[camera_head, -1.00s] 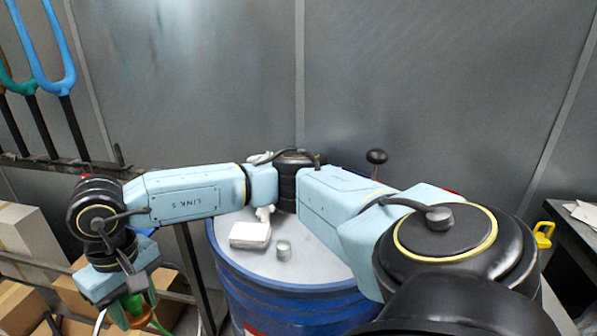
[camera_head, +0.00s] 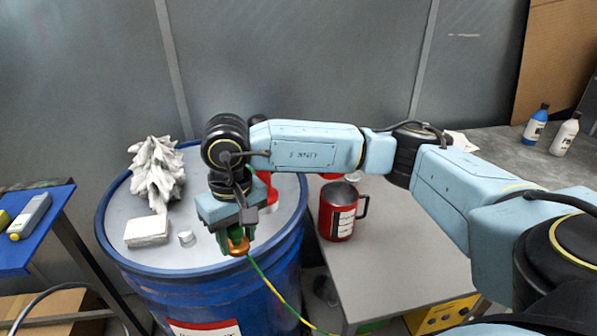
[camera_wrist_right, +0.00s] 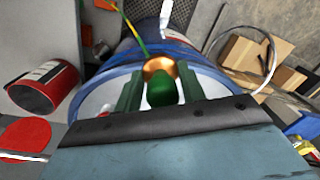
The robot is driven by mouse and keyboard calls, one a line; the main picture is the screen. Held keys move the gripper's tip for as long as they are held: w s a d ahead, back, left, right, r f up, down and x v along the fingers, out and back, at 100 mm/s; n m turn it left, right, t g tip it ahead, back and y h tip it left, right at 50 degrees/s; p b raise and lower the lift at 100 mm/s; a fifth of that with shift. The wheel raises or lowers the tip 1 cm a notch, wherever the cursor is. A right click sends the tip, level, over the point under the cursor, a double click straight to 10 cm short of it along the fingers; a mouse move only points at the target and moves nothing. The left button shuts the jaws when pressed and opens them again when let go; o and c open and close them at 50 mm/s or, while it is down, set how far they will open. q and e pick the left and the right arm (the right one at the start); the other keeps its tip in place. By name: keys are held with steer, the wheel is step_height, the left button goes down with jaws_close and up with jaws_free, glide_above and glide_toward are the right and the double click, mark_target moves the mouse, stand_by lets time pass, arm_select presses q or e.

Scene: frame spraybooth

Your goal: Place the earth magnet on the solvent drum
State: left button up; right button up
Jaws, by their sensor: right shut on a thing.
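The earth magnet (camera_head: 238,246) is a green body with a copper-coloured end and a green-yellow cable. My right gripper (camera_head: 236,234) is shut on it, and the copper end points down. The gripper and magnet are over the front right part of the lid of the blue solvent drum (camera_head: 262,285). I cannot tell the gap between magnet and lid. In the right wrist view the magnet (camera_wrist_right: 160,90) sits between the two fingers, with the drum's blue rim beyond. My left gripper is not in view.
A red mug (camera_head: 340,212) is on the grey table (camera_head: 400,262) at right. A blue bench (camera_head: 45,235) is at left.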

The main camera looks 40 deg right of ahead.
mark_target(237, 224)
step_height(237, 224, up, 4)
steer(key=p, duration=0.3)
steer(key=shift+d, duration=0.1)
steer(key=shift+s+f+b, duration=0.1)
steer(key=shift+f+b, duration=0.2)
steer(key=shift+f, duration=0.15)
steer(key=shift+d, duration=0.1)
